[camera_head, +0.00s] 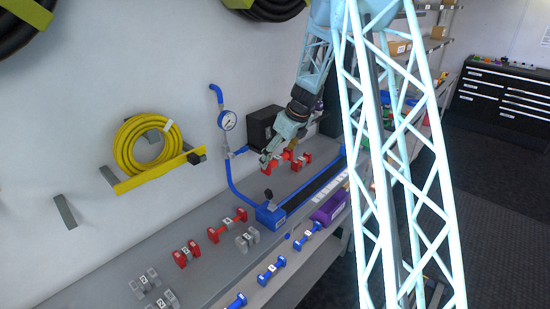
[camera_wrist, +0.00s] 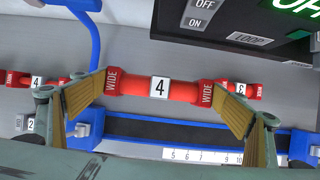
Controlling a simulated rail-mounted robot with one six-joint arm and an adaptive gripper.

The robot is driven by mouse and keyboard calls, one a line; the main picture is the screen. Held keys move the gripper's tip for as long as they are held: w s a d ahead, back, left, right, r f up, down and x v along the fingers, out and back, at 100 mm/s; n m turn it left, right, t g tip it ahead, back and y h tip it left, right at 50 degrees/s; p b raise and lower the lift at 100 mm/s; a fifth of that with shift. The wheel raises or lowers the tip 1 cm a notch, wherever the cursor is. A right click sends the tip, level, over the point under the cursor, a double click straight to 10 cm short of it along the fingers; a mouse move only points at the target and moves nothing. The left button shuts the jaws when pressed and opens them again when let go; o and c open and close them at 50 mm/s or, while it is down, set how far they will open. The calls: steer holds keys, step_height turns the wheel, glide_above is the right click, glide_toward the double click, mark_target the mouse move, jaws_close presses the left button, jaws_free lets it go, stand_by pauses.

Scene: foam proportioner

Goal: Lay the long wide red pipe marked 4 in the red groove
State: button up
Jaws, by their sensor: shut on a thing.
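The long red pipe marked 4 (camera_wrist: 135,85), with WIDE on both end collars, spans between my fingers in the wrist view. My gripper (camera_wrist: 160,100) is shut on it, one padded finger at each end. In the head view my gripper (camera_head: 272,156) is over the back of the bench, with the red pipe (camera_head: 281,166) under it. Whether the pipe touches the bench is unclear. I cannot make out the red groove in either view.
Another red piece marked 3 (camera_wrist: 250,90) lies to the right, and a red piece marked 4 (camera_wrist: 38,82) to the left.

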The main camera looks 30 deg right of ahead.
steer(key=shift+s+r, duration=0.1)
steer(key=shift+r, duration=0.1)
stand_by(0.3)
steer(key=a+p+v, duration=0.1)
steer(key=p+v, duration=0.4)
steer(key=v, duration=0.1)
steer(key=shift+d+r, duration=0.3)
steer(key=shift+d, duration=0.15)
stand_by(0.4)
steer(key=s+d+r+n+g+b, duration=0.3)
steer(key=s+d+n, duration=0.6)
steer(key=s+n, duration=0.3)
steer(key=s+d+r+n+g+y+b, duration=0.1)
steer(key=s+d+r+n+g+b, duration=0.2)
steer(key=s+d+n+b, duration=0.3)
steer(key=s+d+n+g, duration=0.1)
steer(key=s+d+n, duration=0.3)
steer(key=s, duration=0.5)
steer(key=shift+s+d+r+n+g, duration=0.2)
steer(key=shift+s+d+n+g, duration=0.15)
steer(key=shift+n, duration=0.65)
steer(key=shift+s+a, duration=0.1)
steer(key=shift+a, duration=0.05)
